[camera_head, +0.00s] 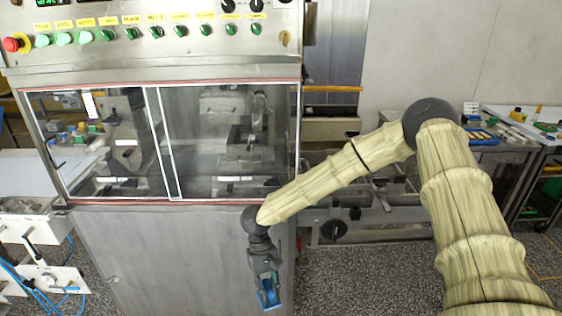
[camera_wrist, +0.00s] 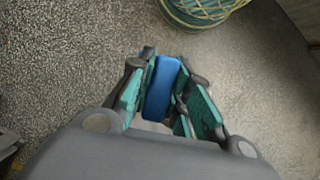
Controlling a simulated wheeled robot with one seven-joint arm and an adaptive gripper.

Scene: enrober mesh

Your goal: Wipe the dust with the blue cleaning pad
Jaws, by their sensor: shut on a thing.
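The blue cleaning pad (camera_wrist: 161,90) is between the teal fingers of my gripper (camera_wrist: 168,98) in the wrist view, and the gripper is shut on it. In the head view, my gripper (camera_head: 268,284) hangs pointing down in front of the machine's lower metal panel, with the blue pad (camera_head: 269,295) at its tip. The pad is above the speckled floor and touches nothing else that I can make out. I cannot make out any dust in either view.
A large machine (camera_head: 170,255) with glass windows (camera_head: 225,140) and a button panel (camera_head: 160,32) stands ahead. A workbench (camera_head: 500,140) with small items is at the right. White equipment (camera_head: 40,265) with blue hoses is at the left. A wire-like round object (camera_wrist: 203,10) tops the wrist view.

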